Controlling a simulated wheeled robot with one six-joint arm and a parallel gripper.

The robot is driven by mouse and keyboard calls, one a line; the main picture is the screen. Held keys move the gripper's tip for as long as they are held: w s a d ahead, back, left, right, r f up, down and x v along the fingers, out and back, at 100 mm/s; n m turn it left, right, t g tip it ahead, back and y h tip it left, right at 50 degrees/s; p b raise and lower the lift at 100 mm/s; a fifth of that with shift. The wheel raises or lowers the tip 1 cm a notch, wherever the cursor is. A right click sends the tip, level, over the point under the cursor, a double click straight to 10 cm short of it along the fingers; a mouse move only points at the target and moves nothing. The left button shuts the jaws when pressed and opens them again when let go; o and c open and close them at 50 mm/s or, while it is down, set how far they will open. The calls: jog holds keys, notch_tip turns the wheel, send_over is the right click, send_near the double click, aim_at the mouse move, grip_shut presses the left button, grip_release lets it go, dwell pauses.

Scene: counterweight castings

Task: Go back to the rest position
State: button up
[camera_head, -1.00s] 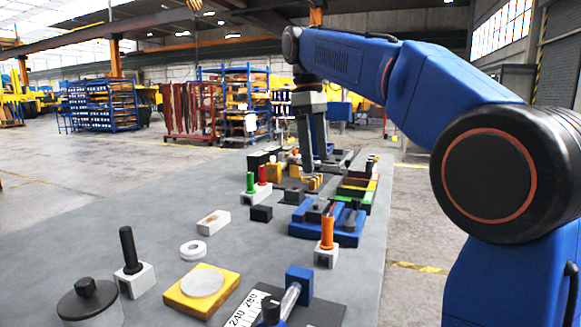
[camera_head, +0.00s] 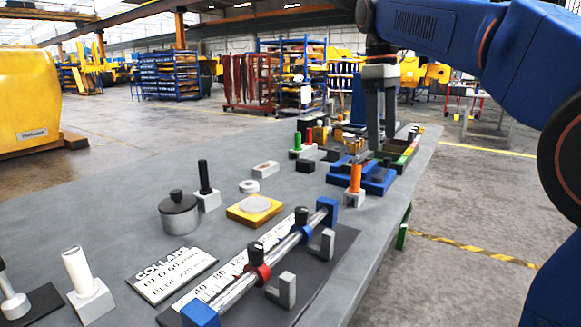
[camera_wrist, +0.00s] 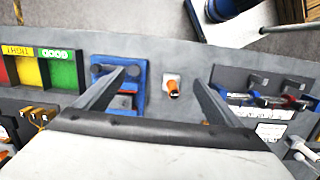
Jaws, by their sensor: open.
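My gripper (camera_head: 382,142) hangs pointing down over the far part of the grey table (camera_head: 120,215) in the head view, with its two fingers apart. In the wrist view my gripper (camera_wrist: 163,77) also shows its fingers spread wide with nothing held between them. The blue fixture (camera_head: 378,187) lies beneath or in front of the fingers in the head view; the height gap is hard to tell. In the wrist view the left finger overlaps the blue fixture (camera_wrist: 108,72), and an orange peg (camera_wrist: 173,88) on a light block shows between the fingers.
A rod with red and blue collars (camera_head: 240,284) lies near the table's front. A lidded grey cylinder (camera_head: 179,216), a yellow plate (camera_head: 238,212) and the orange peg (camera_head: 355,178) stand mid-table. Red and yellow bins (camera_wrist: 28,71) show in the wrist view. Floor is open right of the table.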

jog(key=s+d+f+m+t, duration=0.2)
jog(key=s+d+f+m, duration=0.2)
jog(key=s+f, duration=1)
jog(key=s+d+f+m+t+y, duration=0.1)
jog(key=s+d+f+m+t, duration=0.2)
jog(key=s+f, duration=1.1)
notch_tip(320, 180, down, 5)
jog(key=m, duration=0.3)
jog(key=shift+d+r+m, duration=0.15)
jog(key=shift+d+m, duration=0.2)
jog(key=shift+m, duration=0.05)
